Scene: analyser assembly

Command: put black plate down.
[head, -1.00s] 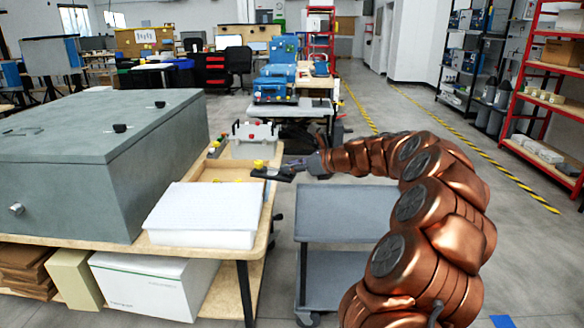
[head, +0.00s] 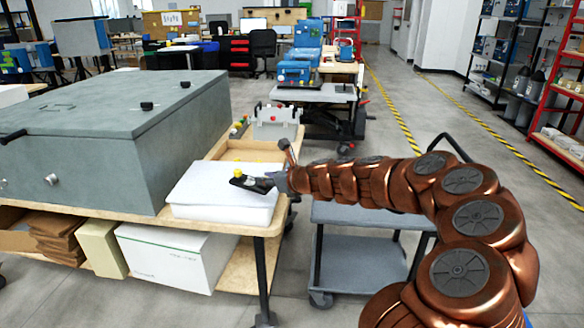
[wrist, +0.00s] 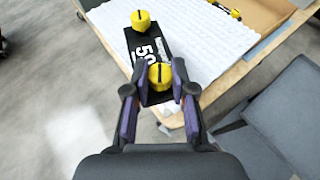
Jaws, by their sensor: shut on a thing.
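The black plate (wrist: 148,42) is in my gripper, with two yellow knobs and white number markings on its top. My gripper (wrist: 160,88) is shut on the near yellow knob, seen in the wrist view. In the head view the plate (head: 248,184) is over the white foam-like block (head: 220,200) at the front of the wooden table. My gripper (head: 272,182) is at its right side. I cannot tell whether the plate touches the block.
A large grey box (head: 115,130) stands left on the table. A grey-white fixture (head: 275,122) stands at the table's far end. A grey cart (head: 365,215) is right of the table, below my arm. Open floor lies further right.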

